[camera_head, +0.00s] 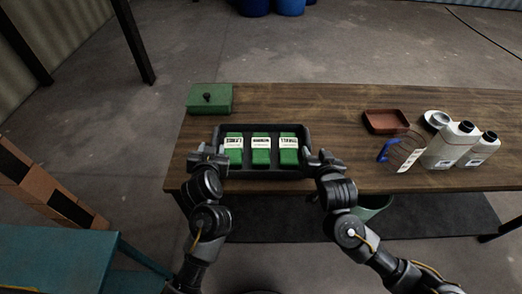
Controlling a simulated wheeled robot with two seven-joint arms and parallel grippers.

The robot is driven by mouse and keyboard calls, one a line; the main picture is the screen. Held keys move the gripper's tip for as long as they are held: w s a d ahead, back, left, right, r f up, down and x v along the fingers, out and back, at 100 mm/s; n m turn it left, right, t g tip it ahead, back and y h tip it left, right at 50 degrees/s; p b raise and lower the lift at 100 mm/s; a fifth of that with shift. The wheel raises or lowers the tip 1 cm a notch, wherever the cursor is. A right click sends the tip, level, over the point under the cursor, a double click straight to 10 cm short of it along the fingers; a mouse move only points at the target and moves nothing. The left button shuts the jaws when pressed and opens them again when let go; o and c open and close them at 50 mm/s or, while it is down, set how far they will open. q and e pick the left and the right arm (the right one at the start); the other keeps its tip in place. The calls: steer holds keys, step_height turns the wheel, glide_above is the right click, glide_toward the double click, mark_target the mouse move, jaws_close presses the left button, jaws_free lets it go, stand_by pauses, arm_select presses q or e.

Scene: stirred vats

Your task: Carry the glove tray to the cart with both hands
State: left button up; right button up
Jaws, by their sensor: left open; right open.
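The glove tray (264,174) is a black tray on the wooden table, toward its left part and near the front edge. It holds three green packs with white labels, side by side; the middle pack (261,156) shows clearly. My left gripper (208,158) is open at the tray's left end. My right gripper (321,160) is open at the tray's right end. I cannot tell whether either gripper touches the tray. A teal flat surface (55,258) at the lower left may be the cart; only part of it shows.
On the wooden table (310,102), a green lidded box (210,98) stands behind the tray at the left. To the right are a reddish-brown dish (386,121), a blue-handled wire item (384,152) and white bottles (451,145).

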mark_target(214, 139)
arm_select(q)
steer(key=x, duration=0.9)
steer(key=shift+w+a+f, duration=0.15)
steer(key=shift+w+f, duration=0.05)
steer(key=shift+w, duration=0.1)
arm_select(e)
steer(key=x, duration=0.9)
steer(key=shift+w+a+f, duration=0.1)
steer(key=shift+w+f, duration=0.1)
steer(key=shift+w, duration=0.1)
arm_select(q)
jaws_close()
arm_select(e)
jaws_close()
steer(key=shift+r, duration=0.1)
